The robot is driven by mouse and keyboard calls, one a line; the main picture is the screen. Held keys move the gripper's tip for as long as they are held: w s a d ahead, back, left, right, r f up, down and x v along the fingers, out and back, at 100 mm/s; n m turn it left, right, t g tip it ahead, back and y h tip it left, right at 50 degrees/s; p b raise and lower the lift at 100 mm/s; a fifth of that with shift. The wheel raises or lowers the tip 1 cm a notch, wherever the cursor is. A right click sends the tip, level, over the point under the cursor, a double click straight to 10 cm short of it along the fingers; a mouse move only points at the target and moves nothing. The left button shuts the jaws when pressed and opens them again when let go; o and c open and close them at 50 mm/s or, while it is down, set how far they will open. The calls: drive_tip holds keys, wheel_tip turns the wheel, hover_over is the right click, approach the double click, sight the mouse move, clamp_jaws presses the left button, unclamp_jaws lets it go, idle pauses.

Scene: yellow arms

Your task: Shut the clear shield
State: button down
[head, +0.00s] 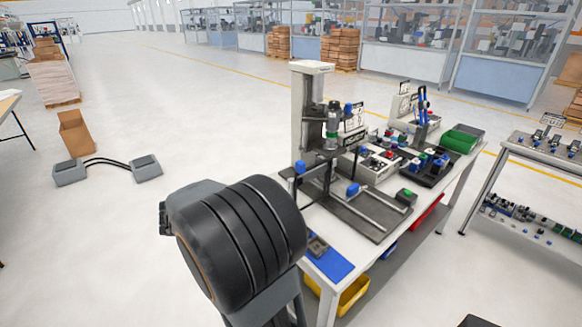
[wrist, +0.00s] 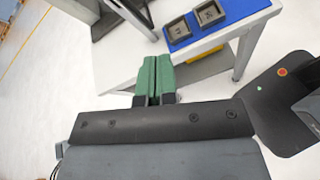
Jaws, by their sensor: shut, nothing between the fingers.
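The press machine (head: 312,110) stands on the white workbench, with a grey column, a dark press head and a dark base plate with rails. Blue knobs (head: 300,167) and thin dark rods show at its front. I cannot clearly make out the clear shield or how far open it is; its see-through panel blends into the background. My gripper (wrist: 152,62) shows in the wrist view with its two green fingers together and empty. The head view does not show the fingers.
A blue mat (wrist: 225,18) with two grey square parts lies at the workbench's near corner. A yellow bin (head: 352,294) sits below. Fixtures and a green bin (head: 461,138) fill the bench's far end. Open floor lies left, with a two-part foot pedal (head: 70,172).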

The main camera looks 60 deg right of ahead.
sight(298, 166)
drive_tip(key=d+r+n+h+p, duration=0.1)
drive_tip(key=d, duration=0.5)
drive_tip(key=s+d+r+n+h+p, duration=0.1)
drive_tip(key=d+n+h, duration=0.1)
drive_tip(key=d, duration=0.5)
drive_tip(key=d+r+n+g+h+p, duration=0.1)
drive_tip(key=d, duration=0.6)
drive_tip(key=shift+s+h+p, duration=0.2)
drive_tip(key=shift+h+p, duration=0.1)
drive_tip(key=shift+h, duration=0.1)
